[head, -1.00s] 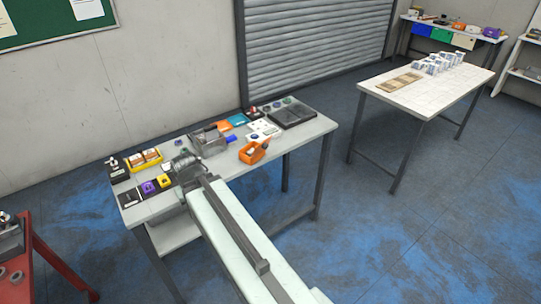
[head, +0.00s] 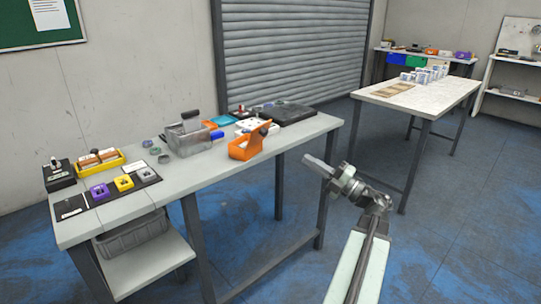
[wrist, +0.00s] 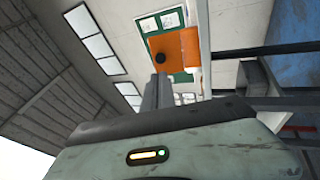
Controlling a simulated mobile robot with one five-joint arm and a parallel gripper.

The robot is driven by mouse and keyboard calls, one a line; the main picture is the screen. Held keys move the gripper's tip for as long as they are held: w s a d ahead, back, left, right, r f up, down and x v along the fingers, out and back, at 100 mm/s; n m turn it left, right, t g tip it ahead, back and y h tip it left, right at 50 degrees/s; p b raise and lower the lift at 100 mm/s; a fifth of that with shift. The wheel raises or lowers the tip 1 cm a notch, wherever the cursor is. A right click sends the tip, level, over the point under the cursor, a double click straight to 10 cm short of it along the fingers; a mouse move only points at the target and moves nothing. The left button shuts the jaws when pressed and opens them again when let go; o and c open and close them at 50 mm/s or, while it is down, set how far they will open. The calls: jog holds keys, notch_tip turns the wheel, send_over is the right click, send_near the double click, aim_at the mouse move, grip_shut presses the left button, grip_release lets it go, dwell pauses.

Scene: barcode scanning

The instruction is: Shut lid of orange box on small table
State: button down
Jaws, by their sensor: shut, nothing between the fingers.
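The orange box (head: 240,151) stands near the front edge of the grey-topped table in the head view. Its orange lid (head: 257,138) appears raised, standing up at the box's right side with a dark knob on it. In the wrist view an orange panel (wrist: 180,48) with a black round knob shows beyond my fingers; it looks like this lid. My gripper (head: 309,163) is shut and empty, to the right of the box, off the table's front edge and apart from the box. It also shows in the wrist view (wrist: 157,82), pointing toward the panel.
A grey bin (head: 188,139) stands left of the box, and a black tray (head: 283,113) lies behind it. Purple and yellow pieces sit on a dark mat (head: 125,187) at the left. Another table (head: 440,92) stands behind at the right. Floor is open between the tables.

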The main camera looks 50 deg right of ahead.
aim_at(267, 133)
jog(key=p+x, duration=0.4)
jog(key=x, duration=0.9)
jog(key=shift+r+p, duration=0.15)
jog(key=shift+p, duration=0.25)
jog(key=shift+w+a+r, duration=0.1)
jog(key=shift+w+a, duration=0.05)
jog(key=shift+w, duration=0.35)
